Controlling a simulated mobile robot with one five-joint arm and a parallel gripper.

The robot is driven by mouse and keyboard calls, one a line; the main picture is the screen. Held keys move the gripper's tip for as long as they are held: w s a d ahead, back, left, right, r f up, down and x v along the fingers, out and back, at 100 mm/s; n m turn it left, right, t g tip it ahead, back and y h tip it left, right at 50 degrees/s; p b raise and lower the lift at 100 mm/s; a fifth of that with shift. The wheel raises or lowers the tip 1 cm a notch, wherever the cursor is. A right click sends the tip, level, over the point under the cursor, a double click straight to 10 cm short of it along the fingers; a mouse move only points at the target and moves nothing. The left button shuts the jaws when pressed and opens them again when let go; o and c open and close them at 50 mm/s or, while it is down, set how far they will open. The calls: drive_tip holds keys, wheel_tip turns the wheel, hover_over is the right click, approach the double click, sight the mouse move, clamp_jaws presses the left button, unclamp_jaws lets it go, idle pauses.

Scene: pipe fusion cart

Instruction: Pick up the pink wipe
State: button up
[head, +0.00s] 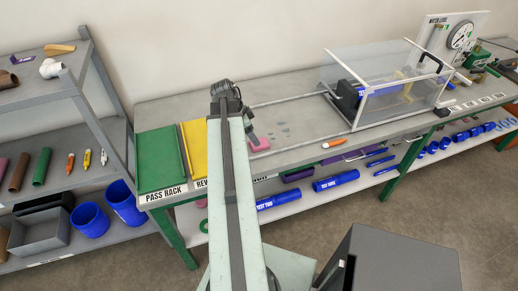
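The pink wipe (261,146) is a small flat pink piece on the grey bench top (300,146), near the front edge, just right of my arm. My gripper (251,139) is at the end of my arm, pointing down right at the wipe's upper left edge. The gripper is small and dark here, so I cannot tell whether its fingers are open or shut, or whether they touch the wipe. My arm hides the bench directly to the left of it.
Green (161,160) and yellow (197,146) trays lie left of the wipe. An orange-handled tool (333,143) lies to the right near the front edge. A clear framed box (400,95) stands further right. Small grey patches (280,128) mark the bench behind the wipe.

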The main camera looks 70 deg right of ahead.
drive_tip(key=b+x, duration=0.5)
drive_tip(key=shift+s+f, duration=0.15)
drive_tip(key=shift+r, duration=0.2)
drive_tip(key=c, duration=1.2)
wheel_tip(320, 180, up, 10)
drive_tip(key=p, duration=1)
